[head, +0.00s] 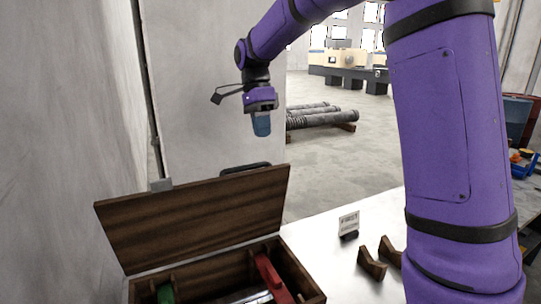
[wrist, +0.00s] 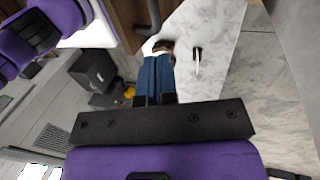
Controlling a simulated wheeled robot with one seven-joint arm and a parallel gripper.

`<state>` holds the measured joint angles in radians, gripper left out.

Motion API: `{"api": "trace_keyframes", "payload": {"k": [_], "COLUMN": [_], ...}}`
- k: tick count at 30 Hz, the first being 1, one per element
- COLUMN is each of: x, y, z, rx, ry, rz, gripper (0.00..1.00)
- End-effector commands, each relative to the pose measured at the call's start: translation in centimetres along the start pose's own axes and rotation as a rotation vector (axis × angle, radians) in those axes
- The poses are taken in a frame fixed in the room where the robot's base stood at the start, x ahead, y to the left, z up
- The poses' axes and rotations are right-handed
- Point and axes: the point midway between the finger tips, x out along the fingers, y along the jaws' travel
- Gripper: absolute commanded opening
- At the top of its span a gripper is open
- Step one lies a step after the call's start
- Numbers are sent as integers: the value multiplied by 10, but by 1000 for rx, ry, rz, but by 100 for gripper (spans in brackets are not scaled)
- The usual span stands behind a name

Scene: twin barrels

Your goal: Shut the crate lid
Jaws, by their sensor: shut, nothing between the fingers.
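The wooden crate (head: 308,287) stands on the table at the bottom of the head view. Its dark wood lid (head: 195,220) is open, standing up and tilted, with a black handle (head: 245,168) at its top edge. In the wrist view, part of the lid (wrist: 127,22) and the handle (wrist: 152,17) show at the top. My gripper (head: 262,132) has blue fingers, which are shut and empty. It hangs above the lid's top edge near the handle, apart from it. The shut fingers also show in the wrist view (wrist: 158,62).
Inside the crate are a red item (head: 272,278) and a green item (head: 165,293). A small sign (head: 348,224) and wooden brackets (head: 372,262) stand right of the crate on the pale table (head: 335,275). A grey wall (head: 60,150) rises at left.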

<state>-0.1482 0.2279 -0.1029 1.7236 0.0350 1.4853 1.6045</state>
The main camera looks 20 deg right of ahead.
Motion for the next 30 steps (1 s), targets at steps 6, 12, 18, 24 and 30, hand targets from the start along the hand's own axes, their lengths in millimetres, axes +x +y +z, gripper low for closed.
{"api": "trace_keyframes", "payload": {"k": [6,12,18,24,30], "x": [42,57,64,65,65], "y": [1,22,34,35,35], "z": [0,0,0,0,0], "rx": [-1,-1,-1,-1,-1], "ry": [0,0,0,0,0], "rz": [3,-2,0,-1,-2], "gripper": [0,0,0,0,0]}}
